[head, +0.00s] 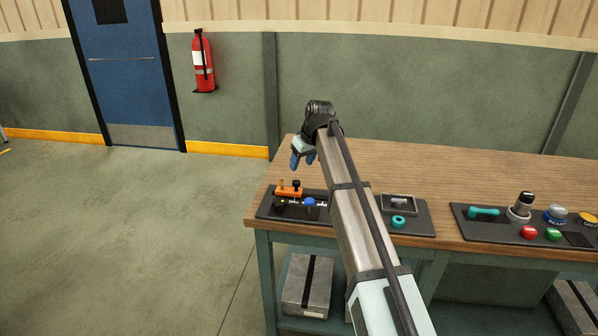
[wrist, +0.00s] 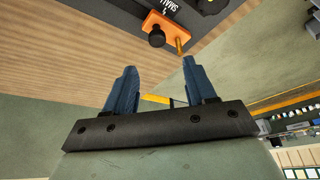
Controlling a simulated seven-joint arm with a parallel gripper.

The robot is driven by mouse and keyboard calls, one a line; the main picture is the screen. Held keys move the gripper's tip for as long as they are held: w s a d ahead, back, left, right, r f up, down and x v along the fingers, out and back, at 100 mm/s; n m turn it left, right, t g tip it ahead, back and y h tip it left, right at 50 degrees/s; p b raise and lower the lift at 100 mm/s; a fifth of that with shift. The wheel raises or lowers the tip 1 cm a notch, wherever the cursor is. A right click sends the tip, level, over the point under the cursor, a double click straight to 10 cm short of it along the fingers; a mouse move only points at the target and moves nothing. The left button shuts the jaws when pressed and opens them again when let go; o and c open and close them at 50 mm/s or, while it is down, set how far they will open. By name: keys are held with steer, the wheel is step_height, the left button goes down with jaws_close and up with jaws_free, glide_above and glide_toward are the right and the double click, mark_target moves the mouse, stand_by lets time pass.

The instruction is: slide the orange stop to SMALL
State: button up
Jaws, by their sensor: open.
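The orange stop (head: 289,192) sits on the dark board (head: 268,210) at the table's left end, with a black knob and a brass pin on it. In the wrist view the orange stop (wrist: 170,28) is at the top, beyond the fingertips, beside white lettering that reads "SMALL" (wrist: 168,6) in part. My gripper (head: 303,160) is open and empty, above the table and apart from the stop. In the wrist view its two blue fingers (wrist: 158,72) stand spread. My arm hides part of the board in the head view.
A blue knob (head: 309,202) is close to the stop. To the right are a small tray (head: 399,203), a teal ring (head: 398,221), and a second board with a teal handle (head: 483,212), a red button (head: 529,232) and a green button (head: 553,234). The table's back is clear.

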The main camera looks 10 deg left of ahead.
steer(key=shift+v, duration=1.95)
steer(key=s+d+f+n+g+h, duration=0.3)
steer(key=s+d+f+g+h, duration=0.1)
steer(key=s+f, duration=0.95)
steer(key=s+d+f+m+g, duration=0.15)
steer(key=s+d+f, duration=0.45)
steer(key=f, duration=0.6)
steer(key=s+d+f+m+g, duration=0.15)
steer(key=s+d+f, duration=0.4)
steer(key=f, duration=0.55)
steer(key=s+d+f+m, duration=0.3)
steer(key=s+d+f, duration=0.3)
steer(key=f, duration=0.6)
steer(key=s+d+f+m+g, duration=0.1)
steer(key=s+d+f+m, duration=0.1)
steer(key=s+f, duration=0.3)
steer(key=s+d+f+m+g, duration=0.1)
steer(key=s+d+f, duration=0.3)
steer(key=s, duration=1)
steer(key=s+d+f+m+g, duration=0.1)
steer(key=s+d+f+m, duration=0.2)
steer(key=s+f, duration=0.3)
steer(key=s, duration=0.4)
steer(key=shift+s+d+f+y, duration=0.15)
steer(key=shift+d+f+y, duration=0.1)
steer(key=shift+y, duration=0.15)
